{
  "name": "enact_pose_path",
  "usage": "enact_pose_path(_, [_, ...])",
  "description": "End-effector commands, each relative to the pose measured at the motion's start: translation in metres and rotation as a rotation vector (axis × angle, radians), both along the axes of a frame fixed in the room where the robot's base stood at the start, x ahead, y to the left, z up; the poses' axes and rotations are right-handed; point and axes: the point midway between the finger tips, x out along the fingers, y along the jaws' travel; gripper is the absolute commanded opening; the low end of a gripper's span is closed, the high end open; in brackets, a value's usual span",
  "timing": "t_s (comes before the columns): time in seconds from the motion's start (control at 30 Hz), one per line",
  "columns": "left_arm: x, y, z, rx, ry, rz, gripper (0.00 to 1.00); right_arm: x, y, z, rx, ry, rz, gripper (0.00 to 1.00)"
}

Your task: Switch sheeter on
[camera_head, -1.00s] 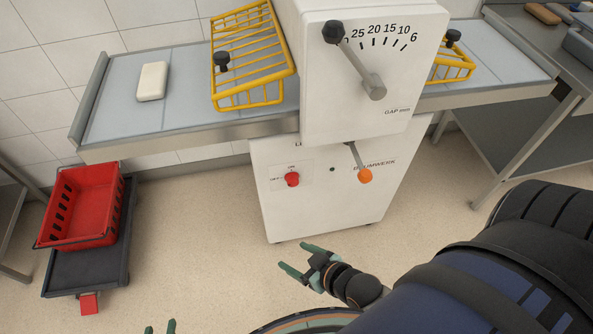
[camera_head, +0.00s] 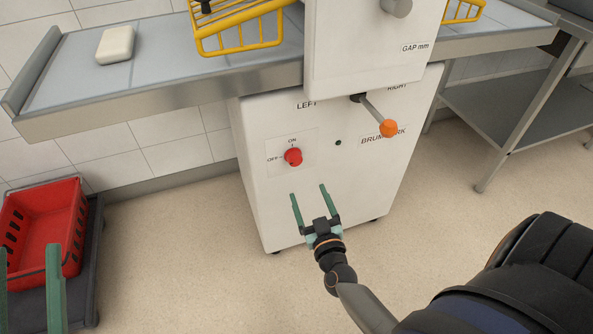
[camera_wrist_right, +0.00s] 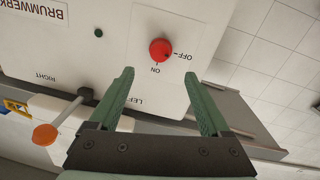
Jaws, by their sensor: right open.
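The sheeter (camera_head: 262,195) has a white base with a red rotary switch knob (camera_head: 293,157) on its front panel. OFF is printed left of the knob and ON above it; I cannot tell which mark the knob points to. My right gripper (camera_head: 308,190) is open and empty, its fingers pointing up at the panel just below the knob. In the right wrist view the red knob (camera_wrist_right: 161,50) lies beyond and between the open fingertips (camera_wrist_right: 159,73), apart from them. My left gripper (camera_head: 28,250) shows at the lower left edge, fingers apart and empty.
An orange-tipped lever (camera_head: 388,128) sticks out right of the knob. The conveyor bed (camera_head: 170,75) carries a pale dough block (camera_head: 115,45) and overhangs at left, under yellow guards (camera_head: 240,35). A red crate (camera_head: 45,230) sits on a dark dolly at left. Floor before the base is clear.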

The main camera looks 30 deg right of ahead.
Motion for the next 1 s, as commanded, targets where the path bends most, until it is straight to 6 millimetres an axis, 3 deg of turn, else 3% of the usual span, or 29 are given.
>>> enact_pose_path(0.3, [-0.037, -0.006, 0.042, 0.005, -0.242, -0.05, 0.5, 0.047, -0.015, 0.0, 0.0, -0.004, 0.001, 0.81])
enact_pose_path(0.6, [-0.035, -0.007, 0.024, -0.01, -0.219, -0.064, 0.5, 0.097, -0.031, 0.0, -0.001, -0.003, 0.001, 0.81])
enact_pose_path(0.8, [-0.034, -0.007, 0.02, -0.016, -0.213, -0.069, 0.5, 0.112, -0.035, 0.0, -0.001, 0.0, 0.003, 0.81])
enact_pose_path(1.0, [-0.034, -0.007, 0.019, -0.016, -0.212, -0.069, 0.5, 0.115, -0.036, 0.001, -0.001, 0.001, 0.003, 0.81])
